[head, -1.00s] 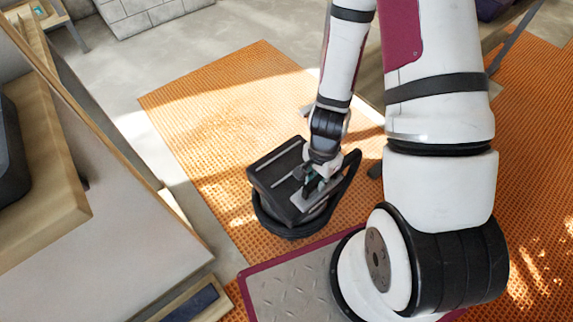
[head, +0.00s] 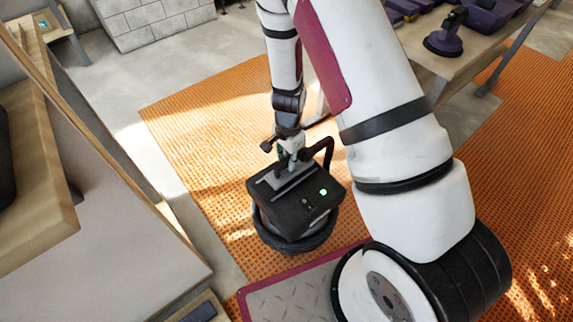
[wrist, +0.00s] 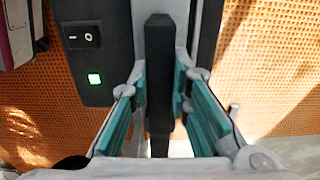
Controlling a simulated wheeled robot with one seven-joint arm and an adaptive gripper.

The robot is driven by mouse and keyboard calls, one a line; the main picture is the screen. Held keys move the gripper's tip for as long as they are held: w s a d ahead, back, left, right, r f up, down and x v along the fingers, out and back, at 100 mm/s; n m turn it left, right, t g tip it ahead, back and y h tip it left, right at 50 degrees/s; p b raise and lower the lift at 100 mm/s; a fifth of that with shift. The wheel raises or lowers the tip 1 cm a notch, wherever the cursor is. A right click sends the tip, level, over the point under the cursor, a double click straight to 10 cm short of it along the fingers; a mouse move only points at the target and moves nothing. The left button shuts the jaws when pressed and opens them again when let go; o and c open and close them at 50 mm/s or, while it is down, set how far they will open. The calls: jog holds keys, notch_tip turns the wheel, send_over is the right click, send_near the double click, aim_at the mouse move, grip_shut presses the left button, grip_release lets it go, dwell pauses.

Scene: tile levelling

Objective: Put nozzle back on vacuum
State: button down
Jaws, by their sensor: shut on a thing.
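The vacuum (head: 318,205) is a black box-shaped unit with a lit green light, on a dark round base on the orange mat. A grey plate with a slot (head: 288,187) lies on its top. My gripper (head: 291,155) is just above the top, its teal fingers (wrist: 160,100) closed on a dark bar (wrist: 160,70), which appears to be the nozzle. A dark knob-like end (head: 266,146) sticks out to the left, and a black hose (head: 328,148) curves down on the right. Whether the bar touches the plate cannot be told. The wrist view also shows the switch (wrist: 85,37).
The orange mat (head: 190,130) is clear left of the vacuum. A metal tread plate with a red edge (head: 285,300) is in front. A wooden bench (head: 40,230) stands at left. A table with purple tools (head: 445,35) is at upper right.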

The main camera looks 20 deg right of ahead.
aim_at(287, 166)
jog(key=shift+w+a, duration=0.1)
jog(key=shift+w, duration=0.2)
jog(key=shift+w+f+b, duration=0.15)
jog(key=shift+f+b, duration=0.15)
jog(key=shift+f, duration=0.1)
notch_tip(287, 166, down, 3)
jog(key=shift+r+b, duration=0.1)
jog(key=shift+b, duration=0.65)
jog(key=c, duration=1.9)
grip_release()
jog(key=o, duration=0.4)
